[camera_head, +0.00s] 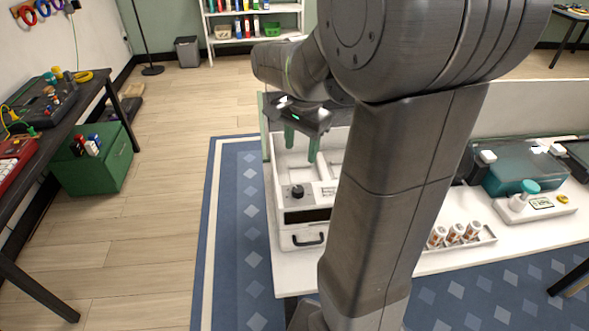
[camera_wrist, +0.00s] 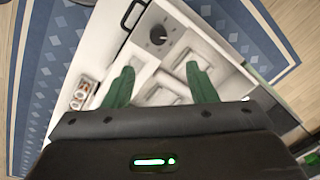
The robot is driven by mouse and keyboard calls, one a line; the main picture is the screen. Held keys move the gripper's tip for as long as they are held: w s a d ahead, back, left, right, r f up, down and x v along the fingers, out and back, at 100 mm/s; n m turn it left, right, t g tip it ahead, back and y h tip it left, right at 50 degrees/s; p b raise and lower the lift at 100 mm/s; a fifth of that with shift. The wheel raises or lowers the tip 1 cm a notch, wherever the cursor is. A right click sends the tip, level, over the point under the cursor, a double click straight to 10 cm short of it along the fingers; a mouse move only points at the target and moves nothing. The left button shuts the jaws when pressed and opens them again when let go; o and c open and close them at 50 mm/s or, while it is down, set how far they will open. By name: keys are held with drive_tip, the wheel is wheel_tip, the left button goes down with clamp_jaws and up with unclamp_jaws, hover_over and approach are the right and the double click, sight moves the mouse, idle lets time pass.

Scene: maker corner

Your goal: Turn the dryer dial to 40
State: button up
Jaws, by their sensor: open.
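The dryer (camera_head: 308,222) is a white box on the white table, with a dark front panel and a drawer handle below. Its black dial (camera_head: 297,191) sits on the top near the front left corner. In the wrist view the dial (camera_wrist: 158,35) shows beyond the fingertips; its numbers are too small to read. My gripper (camera_head: 301,147) has green fingers and is open and empty. It hangs above the dryer, behind the dial in the head view, apart from it. In the wrist view the gripper (camera_wrist: 160,72) points down at the dryer's top, with the dial between and ahead of the fingers.
My arm hides the middle of the white table (camera_head: 295,280). A tray of small spools (camera_head: 460,237), a teal-lidded box (camera_head: 520,175) and a white device with a teal knob (camera_head: 530,200) stand to the right.

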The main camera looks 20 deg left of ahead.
sight(299, 188)
drive_tip(key=f, duration=0.6)
drive_tip(key=f+p, duration=0.1)
drive_tip(key=f, duration=0.6)
drive_tip(key=shift+w+a+f, duration=0.1)
drive_tip(key=shift+a+f, duration=0.05)
drive_tip(key=shift+a, duration=0.05)
drive_tip(key=shift+c, duration=0.4)
drive_tip(key=c, duration=0.9)
